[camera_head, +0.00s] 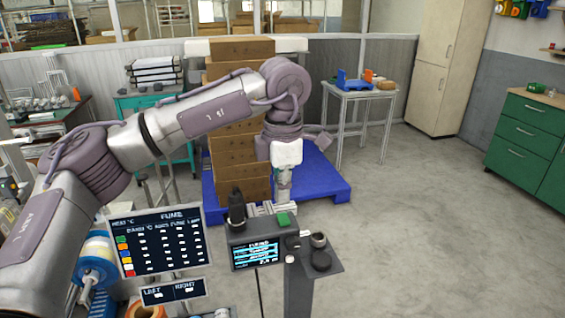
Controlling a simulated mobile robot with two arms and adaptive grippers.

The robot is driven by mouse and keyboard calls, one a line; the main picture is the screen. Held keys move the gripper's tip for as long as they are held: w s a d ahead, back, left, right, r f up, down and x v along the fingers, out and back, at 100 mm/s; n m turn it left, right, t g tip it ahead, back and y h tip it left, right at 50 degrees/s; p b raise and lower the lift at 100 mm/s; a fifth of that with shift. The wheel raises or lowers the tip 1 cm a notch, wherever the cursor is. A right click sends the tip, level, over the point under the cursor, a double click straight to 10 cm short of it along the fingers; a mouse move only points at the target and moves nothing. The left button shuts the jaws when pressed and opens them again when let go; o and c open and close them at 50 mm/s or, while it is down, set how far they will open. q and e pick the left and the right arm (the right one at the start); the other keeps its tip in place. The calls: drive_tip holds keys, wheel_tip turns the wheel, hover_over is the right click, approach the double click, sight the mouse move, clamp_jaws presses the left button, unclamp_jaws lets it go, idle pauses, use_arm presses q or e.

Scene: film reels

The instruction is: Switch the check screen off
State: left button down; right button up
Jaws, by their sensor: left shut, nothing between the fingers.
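A small dark screen unit (255,254) with lit cyan and white text stands at the lower middle of the head view. My left arm comes in from the left and bends down, and my left gripper (284,204) points downward just above the green button. Its fingers are shut with nothing between them. I cannot tell whether the fingertips touch the button. My right gripper is not in view.
A dark board (160,240) with a lit table of figures stands left of the screen, with a smaller left/right panel (173,291) below. Stacked cartons (240,185) stand on a blue pallet (325,187) behind. The floor at right is clear.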

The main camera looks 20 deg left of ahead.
sight(282, 215)
use_arm(q)
drive_tip(key=shift+f+p, duration=0.35)
drive_tip(key=shift+f, duration=1.4)
